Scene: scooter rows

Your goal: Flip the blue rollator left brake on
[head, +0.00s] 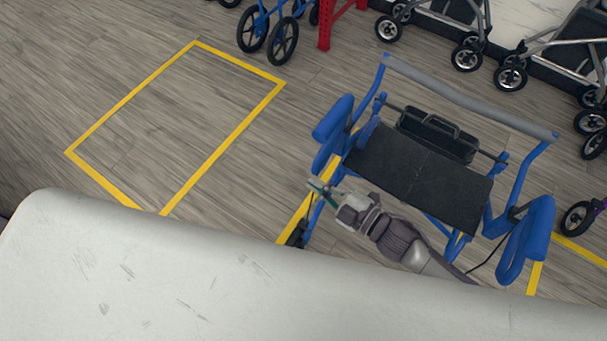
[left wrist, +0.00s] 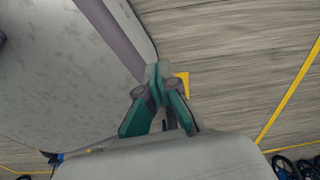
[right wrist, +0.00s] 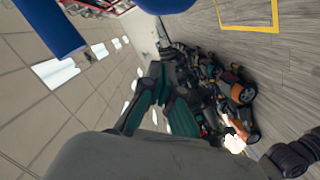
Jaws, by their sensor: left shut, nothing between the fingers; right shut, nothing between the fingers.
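The blue rollator (head: 492,226) stands upright in the head view, with a black seat (head: 420,178) and a grey bar along its far side. It has a blue handle with a loop on the left (head: 333,118) and another on the right (head: 540,225). I cannot make out the brake levers' positions. My right gripper (head: 316,188) is shut and empty, just below the left-hand handle in the head view. Blue rollator parts (right wrist: 50,25) show close by in the right wrist view. My left gripper (left wrist: 161,72) is shut and empty, away from the rollator.
An empty yellow floor rectangle (head: 225,140) lies left of the rollator. Another blue walker (head: 268,25), a red stand (head: 330,22) and grey-framed walkers (head: 465,40) stand behind. A purple walker (head: 585,213) is at the right edge.

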